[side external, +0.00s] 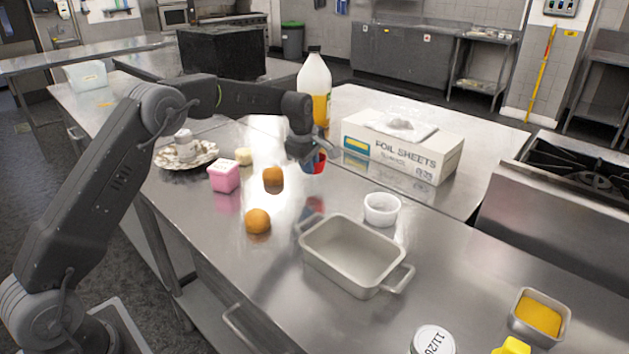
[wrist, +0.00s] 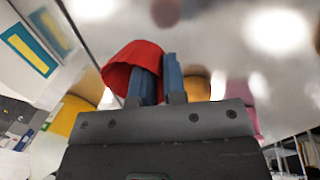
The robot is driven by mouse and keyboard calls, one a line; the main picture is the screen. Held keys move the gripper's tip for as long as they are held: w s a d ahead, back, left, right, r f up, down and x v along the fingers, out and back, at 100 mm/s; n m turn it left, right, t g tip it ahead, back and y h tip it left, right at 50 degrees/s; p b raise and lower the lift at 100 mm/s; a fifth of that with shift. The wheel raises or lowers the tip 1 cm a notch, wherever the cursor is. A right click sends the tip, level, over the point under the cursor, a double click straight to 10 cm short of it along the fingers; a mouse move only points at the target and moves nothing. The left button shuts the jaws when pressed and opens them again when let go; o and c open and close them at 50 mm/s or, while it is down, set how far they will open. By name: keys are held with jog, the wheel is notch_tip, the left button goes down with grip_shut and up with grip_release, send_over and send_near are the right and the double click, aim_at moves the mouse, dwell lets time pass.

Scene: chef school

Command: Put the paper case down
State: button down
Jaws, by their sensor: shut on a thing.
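The red paper case (side external: 320,164) is at my gripper (side external: 312,160) in the side external view, in front of the foil sheets box. In the wrist view the red paper case (wrist: 125,66) shows its pleated side, with its rim at the blue fingers of my gripper (wrist: 160,75). The gripper is shut on its wall. A red reflection on the steel lies well below the case, so it appears held above the table (side external: 290,290). The fingers hide part of the case.
A foil sheets box (side external: 400,150) and a bottle (side external: 314,85) stand behind the gripper. Bare steel lies between fruits and tin.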

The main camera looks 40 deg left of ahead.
aim_at(316, 189)
jog(key=shift+w+d+f, duration=0.35)
jog(key=shift+d+f, duration=0.05)
jog(key=shift+d, duration=0.15)
jog(key=shift+s+x, duration=0.2)
jog(key=shift+x, duration=0.75)
jog(key=shift+s+x, duration=0.25)
jog(key=shift+x, duration=0.75)
jog(key=shift+f, duration=0.15)
jog(key=c, duration=1.2)
grip_release()
jog(key=shift+f, duration=0.1)
jog(key=v, duration=1.2)
jog(key=shift+d+r, duration=0.1)
jog(key=shift+r, duration=0.15)
